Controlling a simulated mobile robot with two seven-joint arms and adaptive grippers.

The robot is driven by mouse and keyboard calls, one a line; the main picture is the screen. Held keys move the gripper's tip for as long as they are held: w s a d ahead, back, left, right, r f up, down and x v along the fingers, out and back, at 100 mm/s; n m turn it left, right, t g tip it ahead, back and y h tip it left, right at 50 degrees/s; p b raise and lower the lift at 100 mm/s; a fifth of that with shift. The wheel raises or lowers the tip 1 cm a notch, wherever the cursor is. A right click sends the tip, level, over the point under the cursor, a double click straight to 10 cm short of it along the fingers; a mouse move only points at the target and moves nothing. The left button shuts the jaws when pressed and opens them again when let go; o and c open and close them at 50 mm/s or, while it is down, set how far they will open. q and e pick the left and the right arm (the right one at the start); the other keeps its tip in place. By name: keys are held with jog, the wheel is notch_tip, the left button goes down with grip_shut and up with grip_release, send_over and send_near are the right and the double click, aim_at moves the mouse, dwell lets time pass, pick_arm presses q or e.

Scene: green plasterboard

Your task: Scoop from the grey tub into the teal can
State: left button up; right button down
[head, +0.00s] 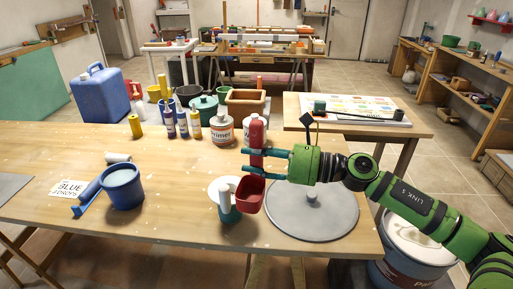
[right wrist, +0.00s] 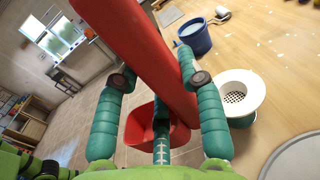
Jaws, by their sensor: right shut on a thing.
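My right gripper (head: 280,162) is shut on the upright handle of a red scoop (head: 250,195). In the right wrist view the thick red handle (right wrist: 140,45) crosses between the teal fingers (right wrist: 160,85). The scoop's bowl hangs below them, and no contents show in its visible part. The teal can (head: 230,214) stands on the table just left of the bowl, with a white strainer (right wrist: 237,95) on top. The grey tub (head: 398,272) stands low at the right beyond the table edge, holding whitish paint and partly hidden by my right arm. My left gripper is out of view.
A grey round lid (head: 330,222) with a knob lies at the table's right end. A blue bucket (head: 122,190) stands at the left. The table's middle is clear.

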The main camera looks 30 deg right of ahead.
aim_at(261, 203)
jog(key=f, duration=0.1)
jog(key=s+f+m+t+h, duration=0.1)
jog(key=a+f+m+t+h, duration=0.1)
jog(key=shift+s+a+f, duration=0.1)
jog(key=shift+s+f, duration=0.15)
jog(key=shift+s, duration=0.1)
jog(key=s+a+f+m+t+h, duration=0.1)
jog(key=s+f+m+h, duration=0.1)
jog(key=h, duration=0.1)
jog(key=shift+s+a+f+t, duration=0.2)
jog(key=shift+s+a+t, duration=0.1)
jog(key=shift+a+t, duration=0.1)
jog(key=shift+s+a+f+m+h, duration=0.15)
jog(key=shift+f+m+h, duration=0.15)
jog(key=shift+f+h, duration=0.1)
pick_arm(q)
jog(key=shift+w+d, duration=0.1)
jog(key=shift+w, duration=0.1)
pick_arm(e)
jog(key=s+a+f+m+t+h, duration=0.2)
jog(key=s+a+f+m+h, duration=0.2)
jog(key=s+f+m+h, duration=0.1)
jog(key=shift+s+f+h, duration=0.25)
jog(key=shift+f+h, duration=0.55)
jog(key=shift+h, duration=0.4)
